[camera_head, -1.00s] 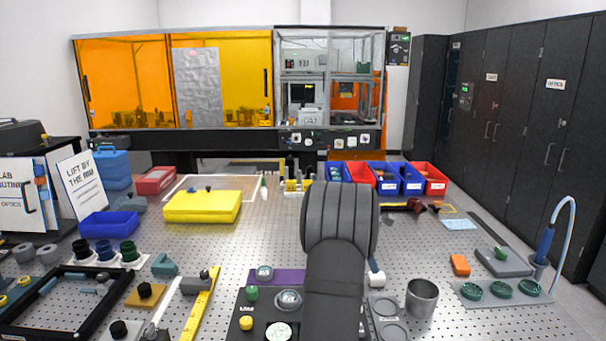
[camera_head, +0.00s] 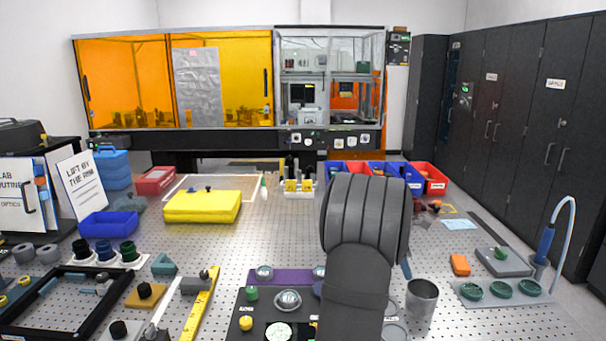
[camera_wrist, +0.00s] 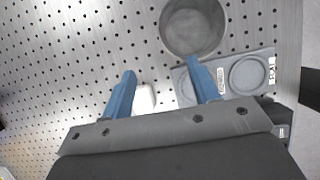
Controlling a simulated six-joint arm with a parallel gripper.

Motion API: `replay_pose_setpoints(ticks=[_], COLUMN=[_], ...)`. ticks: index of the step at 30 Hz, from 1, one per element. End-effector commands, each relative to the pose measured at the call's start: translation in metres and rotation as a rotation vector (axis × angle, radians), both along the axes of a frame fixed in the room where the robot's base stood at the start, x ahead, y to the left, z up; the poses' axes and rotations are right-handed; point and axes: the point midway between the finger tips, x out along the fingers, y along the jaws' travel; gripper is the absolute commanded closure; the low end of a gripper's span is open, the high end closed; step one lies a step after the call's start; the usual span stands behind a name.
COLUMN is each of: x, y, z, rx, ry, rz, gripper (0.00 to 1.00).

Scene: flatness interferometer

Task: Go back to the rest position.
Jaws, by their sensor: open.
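My gripper shows in the wrist view (camera_wrist: 160,88) with its two blue fingers spread apart and nothing held between them. It is above the perforated table (camera_wrist: 70,60). A metal cup (camera_wrist: 193,28) stands ahead of the right finger. A grey plate with two round recesses (camera_wrist: 250,72) lies by that finger and is partly hidden by it. A small white object (camera_wrist: 145,99) shows between the fingers, below them on the table. In the head view my dark arm covers the front centre right, and only a bit of one blue finger (camera_head: 406,269) shows, left of the cup (camera_head: 421,298).
A purple-and-black fixture (camera_head: 262,308) lies left of my arm. A yellow case (camera_head: 202,206) is at centre left. Red and blue bins (camera_head: 434,177) stand at the back, partly behind my arm.

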Motion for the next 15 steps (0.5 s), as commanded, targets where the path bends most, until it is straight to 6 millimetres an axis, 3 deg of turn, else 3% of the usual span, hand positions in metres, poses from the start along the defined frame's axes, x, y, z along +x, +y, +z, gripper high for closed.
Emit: replay_pose_setpoints(ticks=[7,15], x=[-0.034,-0.020], y=[-0.029,0.029], z=[0.027,0.030], rx=[0.000,0.014], ry=[-0.002,-0.003], rz=[-0.004,-0.016], gripper=[0.45,0.45])
